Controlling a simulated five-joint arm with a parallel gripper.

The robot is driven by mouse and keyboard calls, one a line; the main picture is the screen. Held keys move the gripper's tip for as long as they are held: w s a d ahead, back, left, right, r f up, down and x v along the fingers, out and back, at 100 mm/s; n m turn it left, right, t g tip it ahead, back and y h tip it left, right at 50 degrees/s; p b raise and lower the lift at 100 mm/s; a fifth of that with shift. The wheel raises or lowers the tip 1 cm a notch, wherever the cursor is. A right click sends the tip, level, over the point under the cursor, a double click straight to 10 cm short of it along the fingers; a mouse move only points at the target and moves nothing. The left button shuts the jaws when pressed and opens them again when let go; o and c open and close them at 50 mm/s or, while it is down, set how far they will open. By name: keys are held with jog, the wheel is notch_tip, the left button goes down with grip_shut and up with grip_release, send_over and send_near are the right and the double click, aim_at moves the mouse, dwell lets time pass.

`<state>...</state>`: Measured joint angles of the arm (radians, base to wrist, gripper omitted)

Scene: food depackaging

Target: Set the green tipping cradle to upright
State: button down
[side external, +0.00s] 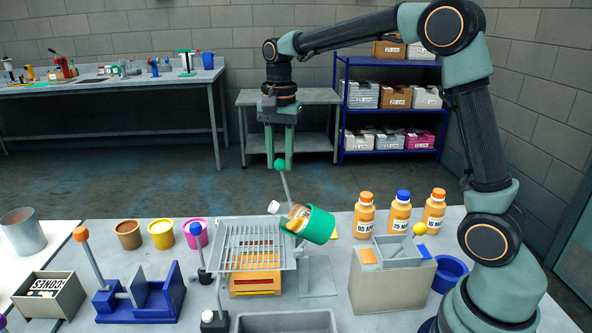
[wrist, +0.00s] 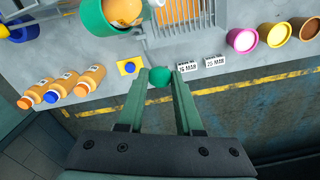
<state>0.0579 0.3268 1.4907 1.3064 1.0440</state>
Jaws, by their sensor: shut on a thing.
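The green tipping cradle (side external: 318,226) is tilted, its open mouth up and left toward a wire grate. A bottle with orange contents and a white cap (side external: 274,207) lies in it and leans the same way. In the wrist view the cradle (wrist: 95,18) is at the top left. A grey lever rises from beside the cradle to a green ball knob (side external: 281,164). My gripper (side external: 281,158) is shut on this knob from above. In the wrist view the knob (wrist: 159,79) sits between the fingertips of my gripper (wrist: 160,74).
The wire grate (side external: 250,240) stands left of the cradle over an orange tray (side external: 255,283). Several orange bottles (side external: 399,214) stand to the right, behind a beige box (side external: 390,290). A blue cradle (side external: 160,298) with an orange-knobbed lever is at the left. Open cups (side external: 162,234) stand behind it.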

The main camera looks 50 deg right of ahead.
jog(key=shift+w+d, duration=0.1)
jog(key=c, duration=0.6)
grip_release()
notch_tip(320, 180, up, 12)
jog(key=shift+r, duration=0.1)
jog(key=shift+c, duration=0.2)
